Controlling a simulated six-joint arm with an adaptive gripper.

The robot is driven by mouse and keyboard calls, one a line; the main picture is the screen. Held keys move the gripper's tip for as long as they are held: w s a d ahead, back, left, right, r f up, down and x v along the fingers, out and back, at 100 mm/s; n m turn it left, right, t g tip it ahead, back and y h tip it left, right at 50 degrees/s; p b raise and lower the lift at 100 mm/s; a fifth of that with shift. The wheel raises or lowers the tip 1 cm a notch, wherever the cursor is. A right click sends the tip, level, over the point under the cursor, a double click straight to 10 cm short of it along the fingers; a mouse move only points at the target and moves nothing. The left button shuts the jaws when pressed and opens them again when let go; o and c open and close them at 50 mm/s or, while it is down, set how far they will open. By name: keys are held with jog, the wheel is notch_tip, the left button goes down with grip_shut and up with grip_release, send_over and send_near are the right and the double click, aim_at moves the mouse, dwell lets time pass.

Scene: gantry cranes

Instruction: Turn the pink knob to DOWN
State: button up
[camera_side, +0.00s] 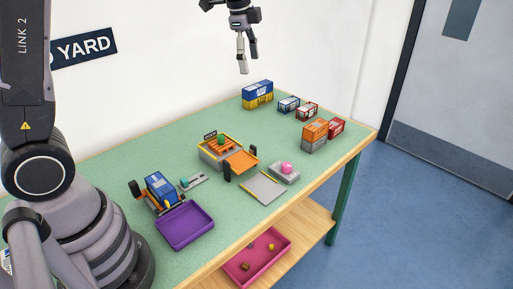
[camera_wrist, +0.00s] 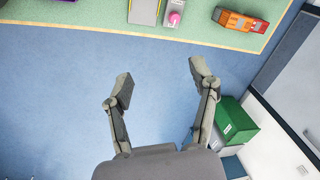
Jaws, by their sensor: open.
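The pink knob (camera_side: 286,168) sits on a small light-grey box (camera_side: 284,176) near the right front part of the green table. In the wrist view the pink knob (camera_wrist: 174,18) is near the top edge, on its grey box. Its marking and setting are too small to read. My gripper (camera_side: 248,68) is high above the back of the table, apart from everything. In the wrist view my gripper (camera_wrist: 160,85) has its two fingers spread wide with nothing between them, over blue floor.
Left of the knob lie a flat grey plate (camera_side: 262,188) and an orange platform (camera_side: 241,162) with dark posts. Stacked containers (camera_side: 315,135) stand behind it. A purple tray (camera_side: 185,226) is at the front left. A pink tray (camera_side: 257,258) sits on the lower shelf.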

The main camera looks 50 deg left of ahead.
jog(key=w+d+f+m+g, duration=0.1)
jog(key=w+f+m, duration=0.3)
jog(key=w+f, duration=0.4)
jog(key=m+g, duration=0.1)
jog(key=m, duration=0.4)
send_near(287, 164)
notch_tip(287, 164, down, 9)
jog(key=shift+w+d+f, duration=0.1)
jog(key=shift+f, duration=0.15)
jog(key=shift+c, duration=0.2)
grip_shut()
